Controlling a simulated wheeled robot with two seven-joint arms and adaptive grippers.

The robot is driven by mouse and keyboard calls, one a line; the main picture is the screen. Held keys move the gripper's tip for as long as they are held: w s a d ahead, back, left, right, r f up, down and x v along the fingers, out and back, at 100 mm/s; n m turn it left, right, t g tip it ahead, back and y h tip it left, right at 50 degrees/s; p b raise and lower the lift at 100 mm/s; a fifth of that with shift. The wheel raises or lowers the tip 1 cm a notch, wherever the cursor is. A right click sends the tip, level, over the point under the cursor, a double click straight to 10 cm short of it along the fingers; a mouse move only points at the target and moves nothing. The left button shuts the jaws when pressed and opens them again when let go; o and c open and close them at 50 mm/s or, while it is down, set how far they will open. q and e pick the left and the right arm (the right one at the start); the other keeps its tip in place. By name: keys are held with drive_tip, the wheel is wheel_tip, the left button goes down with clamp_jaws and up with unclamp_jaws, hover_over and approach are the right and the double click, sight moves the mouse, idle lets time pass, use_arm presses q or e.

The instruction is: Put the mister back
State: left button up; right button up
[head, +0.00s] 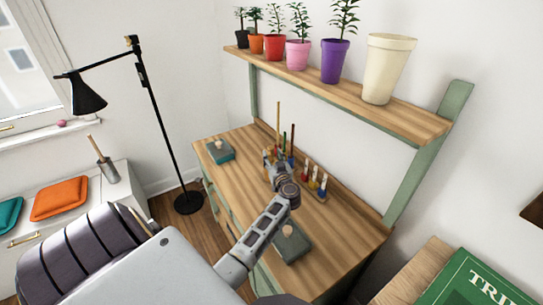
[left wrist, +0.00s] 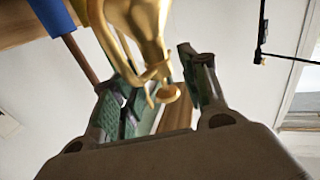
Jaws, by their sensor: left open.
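A gold-coloured metal object, which looks like the mister (left wrist: 148,32), fills the top middle of the left wrist view. Its lower part, with a small round knob, reaches down between the fingers of my left gripper (left wrist: 158,92). The fingers are apart, and I cannot tell whether they touch it. In the head view my left gripper (head: 268,160) is over the wooden desk (head: 240,165), among upright sticks and small bottles. The mister cannot be made out clearly there. My right gripper is not in view.
Upright sticks (head: 278,120) stand just behind my gripper, and small bottles (head: 318,185) stand to its right. Teal boxes (head: 220,152) lie on the desk. The shelf (head: 340,88) above holds several pots, including a cream one (head: 388,68). A black lamp (head: 160,120) stands left.

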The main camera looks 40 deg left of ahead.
use_arm(q)
drive_tip(key=v, duration=1)
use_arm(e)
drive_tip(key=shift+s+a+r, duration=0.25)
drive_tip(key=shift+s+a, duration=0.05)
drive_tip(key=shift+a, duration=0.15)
use_arm(q)
drive_tip(key=shift+s, duration=0.15)
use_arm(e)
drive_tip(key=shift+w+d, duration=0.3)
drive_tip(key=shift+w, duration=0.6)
